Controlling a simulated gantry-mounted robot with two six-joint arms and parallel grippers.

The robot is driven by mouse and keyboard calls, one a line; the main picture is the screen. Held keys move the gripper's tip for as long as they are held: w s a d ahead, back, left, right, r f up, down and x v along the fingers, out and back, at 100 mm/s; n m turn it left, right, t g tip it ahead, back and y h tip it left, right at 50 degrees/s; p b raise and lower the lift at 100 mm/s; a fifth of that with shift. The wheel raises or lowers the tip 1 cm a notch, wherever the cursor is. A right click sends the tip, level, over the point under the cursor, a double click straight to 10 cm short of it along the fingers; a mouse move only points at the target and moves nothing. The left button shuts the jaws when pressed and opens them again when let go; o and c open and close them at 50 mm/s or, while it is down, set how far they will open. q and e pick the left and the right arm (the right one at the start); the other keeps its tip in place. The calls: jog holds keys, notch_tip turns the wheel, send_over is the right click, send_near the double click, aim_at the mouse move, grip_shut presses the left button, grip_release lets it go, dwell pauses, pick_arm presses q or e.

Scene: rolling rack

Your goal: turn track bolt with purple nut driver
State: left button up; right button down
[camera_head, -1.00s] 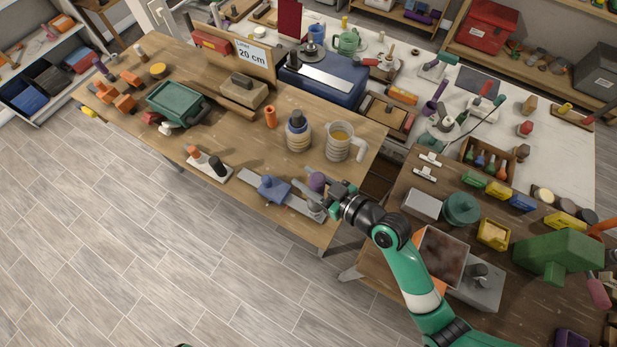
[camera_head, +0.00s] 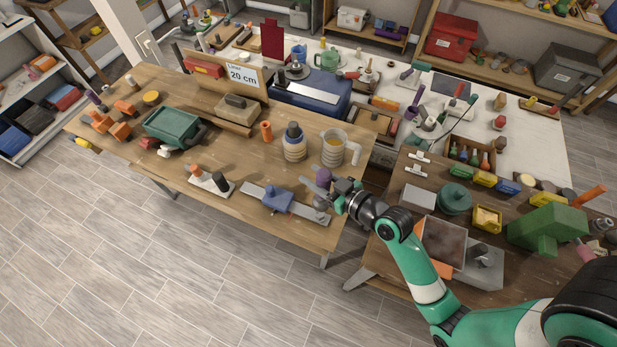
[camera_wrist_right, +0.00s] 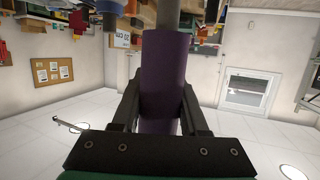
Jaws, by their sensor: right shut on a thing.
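The purple nut driver (camera_head: 323,175) is above the right end of the grey metal track (camera_head: 252,190) at the front edge of the wooden bench. My right gripper (camera_head: 338,188) is shut on its purple handle; the wrist view shows the handle (camera_wrist_right: 165,75) between both fingers, with a grey shaft beyond it. A blue piece (camera_head: 277,199) sits on the track left of the driver. The track bolt cannot be made out, so I cannot tell whether the driver touches it. My left gripper is not in view.
A jug of amber liquid (camera_head: 335,148) and a ringed bottle (camera_head: 294,145) stand behind the track. A stand with an orange-topped and a dark post (camera_head: 212,182) is to its left. A second bench on the right holds a teal round pot (camera_head: 455,196) and trays.

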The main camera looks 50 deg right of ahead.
notch_tip(320, 180, down, 6)
jog(key=b, duration=0.5)
jog(key=shift+r, duration=0.25)
jog(key=shift+f, duration=0.2)
jog(key=shift+f+b, duration=1.5)
jog(key=shift+b, duration=0.05)
jog(key=c, duration=1.1)
grip_release()
grip_shut()
jog(key=shift+r, duration=0.15)
